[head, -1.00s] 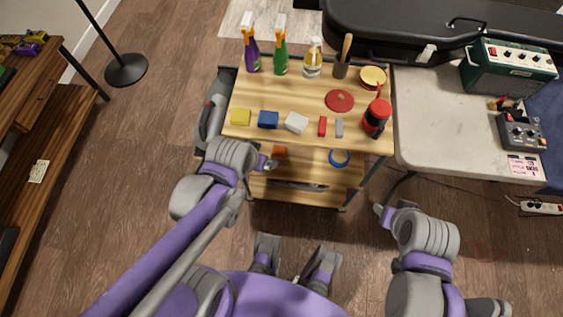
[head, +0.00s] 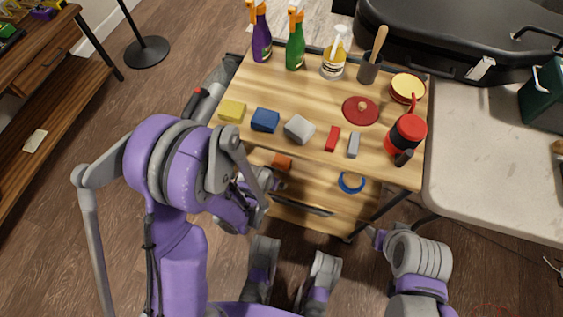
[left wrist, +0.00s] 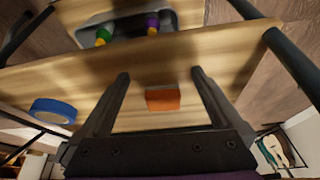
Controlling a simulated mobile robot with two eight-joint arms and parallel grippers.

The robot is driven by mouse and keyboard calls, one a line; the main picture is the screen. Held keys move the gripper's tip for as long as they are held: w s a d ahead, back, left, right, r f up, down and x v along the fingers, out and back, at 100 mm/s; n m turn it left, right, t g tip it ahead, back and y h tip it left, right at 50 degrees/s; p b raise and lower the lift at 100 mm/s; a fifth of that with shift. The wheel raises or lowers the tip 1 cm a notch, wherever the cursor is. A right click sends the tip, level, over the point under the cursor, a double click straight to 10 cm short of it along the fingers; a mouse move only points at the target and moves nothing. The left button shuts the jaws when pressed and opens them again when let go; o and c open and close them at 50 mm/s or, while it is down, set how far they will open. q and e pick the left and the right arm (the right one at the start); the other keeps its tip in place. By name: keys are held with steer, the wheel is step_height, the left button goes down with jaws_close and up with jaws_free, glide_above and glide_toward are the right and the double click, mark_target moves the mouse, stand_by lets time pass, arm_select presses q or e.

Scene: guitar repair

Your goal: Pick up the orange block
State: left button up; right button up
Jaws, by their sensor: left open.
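The orange block (head: 282,161) lies on the cart's middle shelf, below the front edge of the top. In the left wrist view the orange block (left wrist: 162,98) sits between the two spread fingers of my left gripper (left wrist: 160,76), with a gap on each side. The fingers are open and not touching it. In the head view my left gripper (head: 275,184) is at the shelf's front, just by the block, partly hidden by my arm. My right gripper (head: 376,238) is in front of the cart's right side; its fingers are too small to read.
A blue tape roll (head: 351,182) lies on the same shelf to the right. The cart top (head: 290,95) above holds several coloured blocks, spray bottles and a red-black bottle (head: 405,137). A pale table (head: 480,170) stands at right.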

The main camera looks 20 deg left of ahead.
mark_target(281, 162)
arm_select(q)
steer(key=w, duration=0.3)
steer(key=shift+w+d, duration=0.2)
steer(key=shift+w, duration=0.05)
steer(key=w, duration=0.4)
steer(key=shift+w+d+f, duration=0.25)
steer(key=shift+d+f, duration=0.05)
steer(key=shift+f, duration=0.1)
steer(key=shift+f+b, duration=0.2)
steer(key=shift+b, duration=0.15)
steer(key=c, duration=1.3)
